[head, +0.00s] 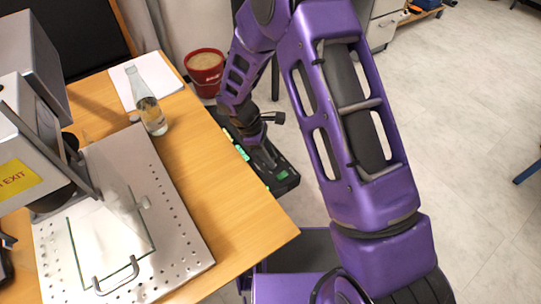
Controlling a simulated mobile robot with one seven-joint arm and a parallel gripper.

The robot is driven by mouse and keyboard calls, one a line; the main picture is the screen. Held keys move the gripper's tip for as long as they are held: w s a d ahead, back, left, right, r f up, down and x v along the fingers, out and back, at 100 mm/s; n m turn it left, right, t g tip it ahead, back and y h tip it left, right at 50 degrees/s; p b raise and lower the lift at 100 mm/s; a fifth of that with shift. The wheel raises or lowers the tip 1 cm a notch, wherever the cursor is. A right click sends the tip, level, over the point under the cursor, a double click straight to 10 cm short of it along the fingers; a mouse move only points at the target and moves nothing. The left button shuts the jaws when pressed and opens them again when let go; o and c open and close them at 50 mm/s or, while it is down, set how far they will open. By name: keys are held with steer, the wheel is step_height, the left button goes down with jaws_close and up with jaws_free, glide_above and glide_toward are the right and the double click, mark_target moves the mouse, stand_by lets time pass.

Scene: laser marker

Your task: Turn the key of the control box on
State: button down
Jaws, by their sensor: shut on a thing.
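The control box (286,181) is a long dark box with green lit parts along its table-side edge, beside the right edge of the wooden table. My gripper (265,160) reaches down onto the top of the box from above. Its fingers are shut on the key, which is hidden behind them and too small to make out. How far the key is turned cannot be seen.
The laser marker (38,115) stands over a perforated metal plate (185,240) on the wooden table (215,185). A glass bottle (148,105) and white paper (165,75) are behind. A red bucket (205,70) stands beyond the table.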

steer(key=shift+m, duration=0.3)
steer(key=m+g, duration=0.1)
steer(key=m, duration=0.3)
steer(key=shift+w+g+y, duration=0.15)
steer(key=shift+g+y, duration=0.25)
steer(key=m+g+y, duration=0.1)
steer(key=m, duration=0.4)
steer(key=shift+w+d, duration=0.1)
steer(key=shift+d, duration=0.05)
steer(key=m+y, duration=0.2)
steer(key=m, duration=0.2)
steer(key=shift+d+g, duration=0.1)
steer(key=shift+g, duration=0.3)
steer(key=shift+d+m+y+p, duration=0.1)
steer(key=shift+m+y+p, duration=0.45)
steer(key=shift+m, duration=1.55)
steer(key=shift+y, duration=0.25)
steer(key=c, duration=0.6)
jaws_free()
steer(key=shift+c, duration=0.2)
